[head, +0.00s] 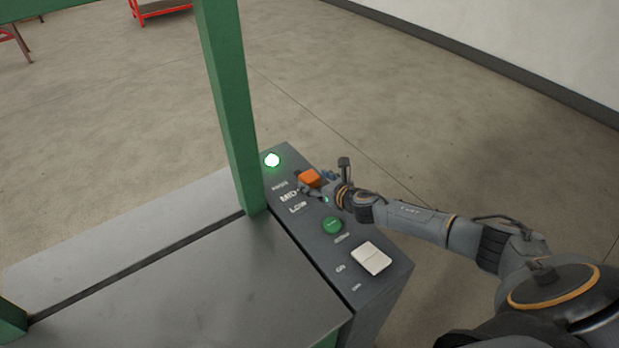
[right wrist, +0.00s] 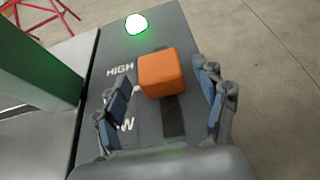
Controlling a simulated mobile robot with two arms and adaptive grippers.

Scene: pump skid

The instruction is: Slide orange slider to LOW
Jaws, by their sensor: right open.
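The orange slider (head: 308,178) is a block on the sloped grey control panel (head: 311,240). In the right wrist view the slider (right wrist: 160,72) sits beside the HIGH label (right wrist: 120,70), at the upper end of a dark slot (right wrist: 174,118). The LOW label (head: 297,208) is nearer me; in the wrist view only its W shows, and the left finger hides much of the MID label. My right gripper (head: 319,186) is open at the slider, with one finger on each side of the slot. I cannot tell whether either finger touches the block. My left gripper is not in view.
A lit green-white lamp (head: 272,160) is beyond the slider. A green button (head: 332,225) and a white rocker switch (head: 371,258) are on the nearer panel. A green post (head: 231,110) rises just left of the panel. The floor to the right is clear.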

